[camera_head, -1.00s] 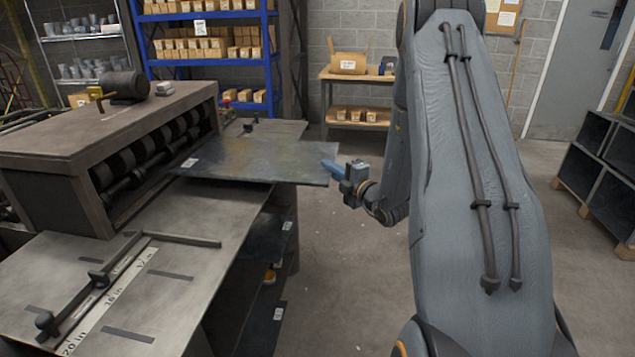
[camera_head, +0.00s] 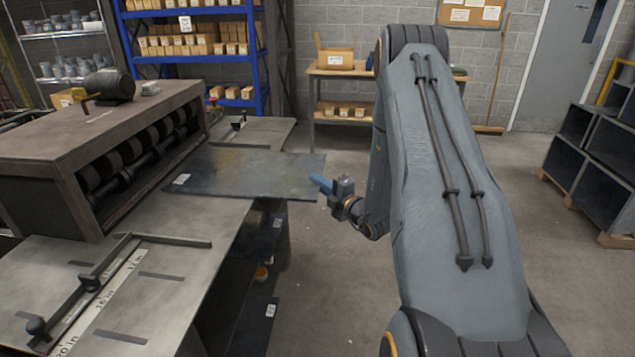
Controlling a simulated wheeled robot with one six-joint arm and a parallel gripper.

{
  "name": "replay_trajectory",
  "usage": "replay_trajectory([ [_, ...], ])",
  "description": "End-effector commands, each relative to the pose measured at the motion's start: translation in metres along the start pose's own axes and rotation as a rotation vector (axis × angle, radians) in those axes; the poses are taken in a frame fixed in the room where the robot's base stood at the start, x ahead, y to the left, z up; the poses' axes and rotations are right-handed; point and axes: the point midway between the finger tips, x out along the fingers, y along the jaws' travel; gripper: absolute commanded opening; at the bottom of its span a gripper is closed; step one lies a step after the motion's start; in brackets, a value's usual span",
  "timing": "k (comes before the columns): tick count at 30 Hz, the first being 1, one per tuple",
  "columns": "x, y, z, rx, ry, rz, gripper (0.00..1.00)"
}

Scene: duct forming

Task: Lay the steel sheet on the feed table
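The steel sheet (camera_head: 245,173) is a dark, mottled flat plate with a small white label near its left end. It lies nearly level over the far part of the feed table (camera_head: 175,245), beside the rollers, and its right part juts past the table's right edge. I cannot tell whether its underside touches the table. My gripper (camera_head: 320,183) is at the sheet's right edge, its blue fingers closed on that edge. The fingers are small in view and partly side-on.
The roller machine (camera_head: 95,140) stands along the table's left side. A fence bar (camera_head: 165,240) and a scale lie on the near table. Darker sheets with labels (camera_head: 270,310) rest on shelves below the table's right edge. The floor (camera_head: 310,290) to the right is clear.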

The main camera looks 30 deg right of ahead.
Motion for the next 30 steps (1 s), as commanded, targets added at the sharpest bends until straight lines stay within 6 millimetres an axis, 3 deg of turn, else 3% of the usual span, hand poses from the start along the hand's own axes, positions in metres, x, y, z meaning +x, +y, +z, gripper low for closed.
replay_trajectory([
  [2, 0.000, -0.002, 0.000, 0.000, 0.000, 0.003, 0.00],
  [3, 0.000, -0.002, 0.000, 0.000, 0.000, 0.000, 0.09],
  [6, 0.000, -0.002, 0.000, 0.000, 0.000, 0.000, 0.21],
  [17, -0.001, 0.002, 0.000, 0.000, 0.000, 0.000, 0.21],
  [23, -0.032, -0.001, 0.002, 0.001, -0.004, -0.001, 0.21],
  [30, -0.082, -0.001, 0.002, 0.002, -0.004, -0.001, 0.21],
])
